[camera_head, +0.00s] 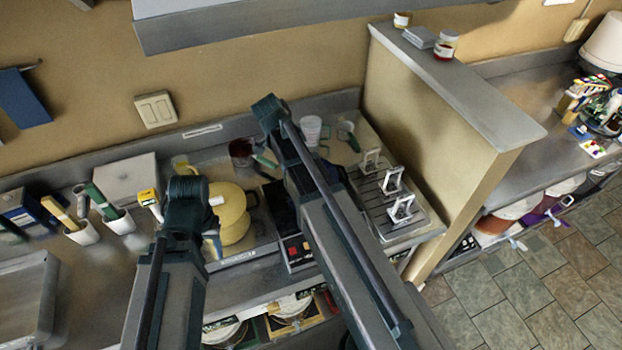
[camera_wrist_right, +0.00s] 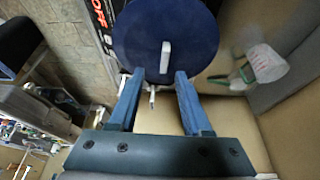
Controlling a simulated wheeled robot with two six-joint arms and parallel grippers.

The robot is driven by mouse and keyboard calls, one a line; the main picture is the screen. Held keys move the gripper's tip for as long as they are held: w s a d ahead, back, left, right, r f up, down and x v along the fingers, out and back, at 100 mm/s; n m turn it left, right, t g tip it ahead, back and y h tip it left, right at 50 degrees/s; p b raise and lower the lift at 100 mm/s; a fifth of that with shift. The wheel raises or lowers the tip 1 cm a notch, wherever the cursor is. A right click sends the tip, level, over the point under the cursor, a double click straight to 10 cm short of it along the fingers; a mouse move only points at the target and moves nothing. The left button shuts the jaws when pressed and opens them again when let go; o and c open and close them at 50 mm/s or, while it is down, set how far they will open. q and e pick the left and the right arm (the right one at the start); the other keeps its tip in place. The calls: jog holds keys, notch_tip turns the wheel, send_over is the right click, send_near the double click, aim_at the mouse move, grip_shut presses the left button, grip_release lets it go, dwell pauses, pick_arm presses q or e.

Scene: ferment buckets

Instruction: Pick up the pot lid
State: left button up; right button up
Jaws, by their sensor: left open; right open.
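The pot lid is a dark blue disc (camera_wrist_right: 150,28) with an upright white handle (camera_wrist_right: 165,60) in the right wrist view. My right gripper (camera_wrist_right: 160,76) is open, with its two blue fingers pointing at the lid and the handle appearing between and just beyond the tips. I cannot tell whether the fingers touch it. In the head view my right arm hides most of this spot; only a dark blue patch (camera_head: 280,205) shows beside it. My left gripper (camera_head: 188,195) is at the end of the left arm, beside a yellow round container; its fingers are hard to make out.
The yellow container (camera_head: 236,208) stands left of the dark blue patch. A control box (camera_head: 297,250) with red buttons is in front. A metal rack tray (camera_head: 398,205) and a tan partition (camera_head: 425,110) are to the right. White cups (camera_head: 120,222) stand at the left.

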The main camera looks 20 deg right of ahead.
jog(key=b+x, duration=0.4)
jog(key=x, duration=0.1)
jog(key=shift+w+f, duration=0.1)
jog(key=shift+w, duration=0.3)
grip_shut()
